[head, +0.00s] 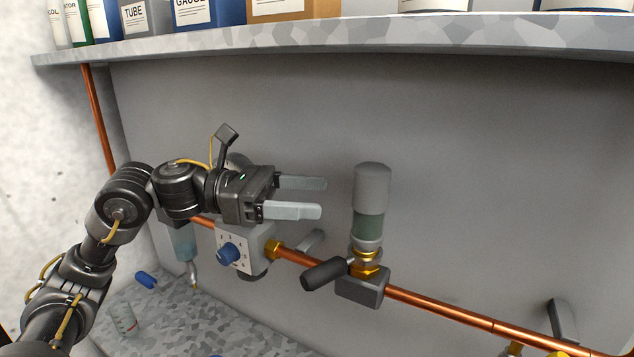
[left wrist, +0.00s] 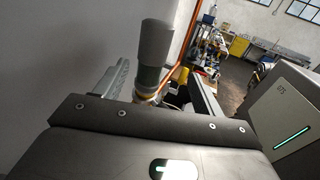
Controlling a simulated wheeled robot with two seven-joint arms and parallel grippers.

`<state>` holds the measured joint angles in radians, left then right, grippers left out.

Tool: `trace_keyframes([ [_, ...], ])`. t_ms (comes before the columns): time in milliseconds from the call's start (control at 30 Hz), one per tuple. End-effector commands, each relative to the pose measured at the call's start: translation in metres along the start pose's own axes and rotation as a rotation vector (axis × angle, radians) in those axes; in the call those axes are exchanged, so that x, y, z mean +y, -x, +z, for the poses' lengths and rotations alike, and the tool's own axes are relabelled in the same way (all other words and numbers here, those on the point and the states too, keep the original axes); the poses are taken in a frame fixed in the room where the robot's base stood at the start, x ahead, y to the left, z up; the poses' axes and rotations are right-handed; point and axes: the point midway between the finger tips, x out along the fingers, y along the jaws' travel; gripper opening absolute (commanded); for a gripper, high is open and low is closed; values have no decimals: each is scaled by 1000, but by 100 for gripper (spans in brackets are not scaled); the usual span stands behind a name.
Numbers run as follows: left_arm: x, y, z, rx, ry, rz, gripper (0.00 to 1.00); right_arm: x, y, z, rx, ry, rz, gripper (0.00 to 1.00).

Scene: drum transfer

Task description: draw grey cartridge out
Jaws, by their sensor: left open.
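The grey cartridge (head: 373,186) stands upright above a brass collar (head: 367,256) on a dark grey valve block (head: 361,288) on the copper pipe. It has a green lower band. A black-handled lever (head: 323,274) sticks out at the block's left. My left gripper (head: 324,198) is open and empty, pointing right, a short way left of the cartridge and apart from it. In the left wrist view the cartridge (left wrist: 155,45) shows upright beyond the gripper body, between the two fingers in the picture. My right gripper is not in view.
A box with a blue knob (head: 228,253) sits on the copper pipe (head: 440,305) below my left gripper. A shelf (head: 330,38) with boxes runs overhead. A bottle (head: 124,318) and blue item (head: 145,280) lie on the lower surface. The wall right of the cartridge is clear.

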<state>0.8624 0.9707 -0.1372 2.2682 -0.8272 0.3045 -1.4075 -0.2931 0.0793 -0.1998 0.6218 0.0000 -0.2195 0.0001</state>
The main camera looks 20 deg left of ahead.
Motion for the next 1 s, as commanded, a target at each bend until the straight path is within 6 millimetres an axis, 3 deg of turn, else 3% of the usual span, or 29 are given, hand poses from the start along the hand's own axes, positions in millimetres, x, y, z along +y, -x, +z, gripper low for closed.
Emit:
trace_keyframes([
  [167, 3, -2, 4, -9, -4, 2, 69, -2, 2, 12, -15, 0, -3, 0],
  [467, 3, -12, 8, -12, -3, 3, 69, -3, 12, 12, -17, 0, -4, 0],
  [800, 1, -50, 7, -7, -2, 7, 69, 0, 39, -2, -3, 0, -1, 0],
  [1000, 2, -72, 2, -7, -3, 6, 69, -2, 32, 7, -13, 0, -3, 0],
])
